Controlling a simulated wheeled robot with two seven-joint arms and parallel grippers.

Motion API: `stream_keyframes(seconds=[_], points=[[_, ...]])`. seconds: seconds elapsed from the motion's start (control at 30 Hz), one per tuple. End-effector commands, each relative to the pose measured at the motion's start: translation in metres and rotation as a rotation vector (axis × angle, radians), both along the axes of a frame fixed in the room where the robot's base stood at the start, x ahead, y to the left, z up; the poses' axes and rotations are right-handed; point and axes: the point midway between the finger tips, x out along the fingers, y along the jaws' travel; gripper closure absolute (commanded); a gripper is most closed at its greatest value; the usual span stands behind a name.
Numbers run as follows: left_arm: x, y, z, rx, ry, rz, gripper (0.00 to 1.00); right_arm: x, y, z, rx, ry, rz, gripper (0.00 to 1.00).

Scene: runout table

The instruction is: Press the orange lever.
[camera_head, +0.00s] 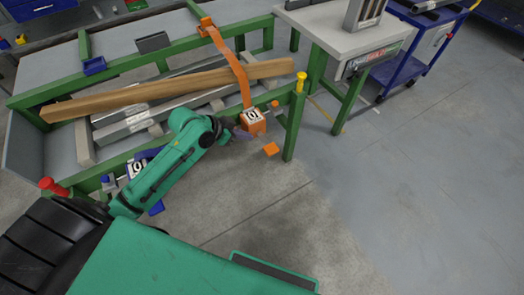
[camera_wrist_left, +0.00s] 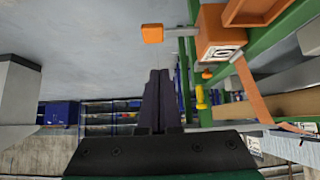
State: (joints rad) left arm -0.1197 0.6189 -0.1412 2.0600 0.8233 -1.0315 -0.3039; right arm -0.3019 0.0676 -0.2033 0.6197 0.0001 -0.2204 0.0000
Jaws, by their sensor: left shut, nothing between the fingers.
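The orange lever's square pad (camera_head: 271,149) shows in the head view just beside an orange box (camera_head: 253,122) with a black-and-white label. In the left wrist view the pad (camera_wrist_left: 152,33) sits on a short grey rod from the orange box (camera_wrist_left: 217,38). My left gripper (camera_head: 243,134) is by the orange box, left of the pad. In the left wrist view its dark fingers (camera_wrist_left: 159,74) are together and empty, pointing toward the pad, with a visible gap between them and it. My right gripper is not in view.
A green-framed runout table (camera_head: 112,160) carries a wooden beam (camera_head: 165,90) and metal profiles under an orange strap (camera_head: 232,62). A yellow knob (camera_head: 301,80) tops the near right post.

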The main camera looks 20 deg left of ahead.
Motion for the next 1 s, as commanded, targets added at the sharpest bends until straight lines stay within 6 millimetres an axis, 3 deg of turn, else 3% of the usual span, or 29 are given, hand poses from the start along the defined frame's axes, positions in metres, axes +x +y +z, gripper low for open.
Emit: stream_keyframes(seconds=[0.17,0.47,0.93,1.0], points=[[-0.002,-0.009,0.011,0.0,-0.013,-0.04,1.0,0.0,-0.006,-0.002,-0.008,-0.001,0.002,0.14],[0.002,-0.011,0.005,-0.004,-0.011,-0.034,1.0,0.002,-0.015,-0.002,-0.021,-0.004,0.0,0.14],[0.054,-0.056,-0.063,-0.004,-0.012,-0.034,1.0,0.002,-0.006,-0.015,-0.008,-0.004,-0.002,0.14],[0.052,-0.054,-0.078,-0.002,-0.009,-0.032,1.0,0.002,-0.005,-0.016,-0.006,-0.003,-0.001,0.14]])
